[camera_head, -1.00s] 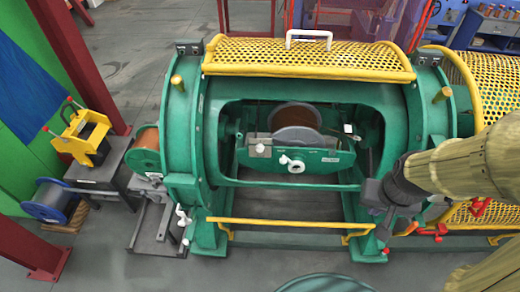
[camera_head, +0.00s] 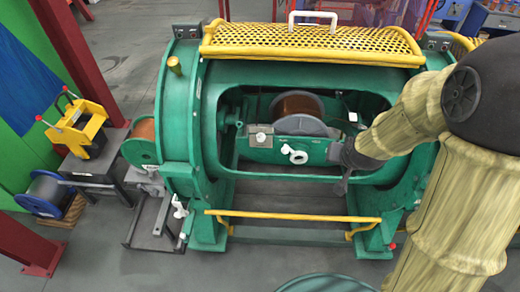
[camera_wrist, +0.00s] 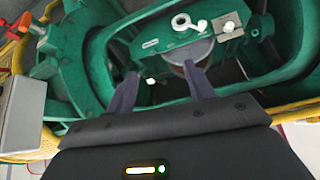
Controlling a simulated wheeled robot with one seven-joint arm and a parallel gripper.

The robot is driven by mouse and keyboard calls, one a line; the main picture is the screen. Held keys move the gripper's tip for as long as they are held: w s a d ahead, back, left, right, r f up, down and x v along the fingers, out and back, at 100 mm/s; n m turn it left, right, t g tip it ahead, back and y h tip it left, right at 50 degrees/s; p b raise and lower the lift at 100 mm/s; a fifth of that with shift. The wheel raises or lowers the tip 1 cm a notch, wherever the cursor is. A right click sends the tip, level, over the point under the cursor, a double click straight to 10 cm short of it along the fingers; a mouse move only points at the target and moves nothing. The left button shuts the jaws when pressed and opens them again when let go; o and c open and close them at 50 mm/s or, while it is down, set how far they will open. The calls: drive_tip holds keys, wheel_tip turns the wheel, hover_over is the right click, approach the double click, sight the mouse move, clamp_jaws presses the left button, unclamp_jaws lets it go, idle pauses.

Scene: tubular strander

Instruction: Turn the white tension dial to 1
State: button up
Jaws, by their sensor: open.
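The white tension dial (camera_head: 297,155) is a round white knob with a small arm, on the front of the green cradle inside the machine's opening. In the wrist view the dial (camera_wrist: 183,22) is near the top, beyond the fingertips. My gripper (camera_head: 344,165) is at the right of the dial in the head view, apart from it. In the wrist view my gripper (camera_wrist: 160,75) has its two dark fingers spread, with nothing between them. The dial's marks are too small to read.
The green frame (camera_head: 200,120) surrounds the opening. A perforated yellow guard (camera_head: 310,43) lies above it and a yellow bar (camera_head: 290,219) crosses the front. A grey block (camera_head: 259,137) and a reel (camera_head: 298,107) sit beside and behind the dial.

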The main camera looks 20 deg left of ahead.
drive_tip(key=w+a+f+t+y+b, duration=0.1)
drive_tip(key=w+a+f+t+b, duration=0.2)
drive_tip(key=w+a+f+b, duration=0.35)
drive_tip(key=w+a+f+t+b, duration=0.2)
drive_tip(key=w+a+f+b, duration=0.1)
drive_tip(key=a+f, duration=0.6)
drive_tip(key=s+a+f+n+t+y+b, duration=0.1)
drive_tip(key=a+f+t+b, duration=0.5)
drive_tip(key=a+f, duration=0.6)
drive_tip(key=shift+s+f+n+b, duration=0.4)
drive_tip(key=shift+s+f+b, duration=0.15)
drive_tip(key=shift+s+b, duration=0.2)
approach(260, 140)
drive_tip(key=w, duration=0.3)
drive_tip(key=w+a, duration=0.1)
drive_tip(key=w, duration=0.4)
drive_tip(key=shift+w+a, duration=0.2)
drive_tip(key=shift+w, duration=0.1)
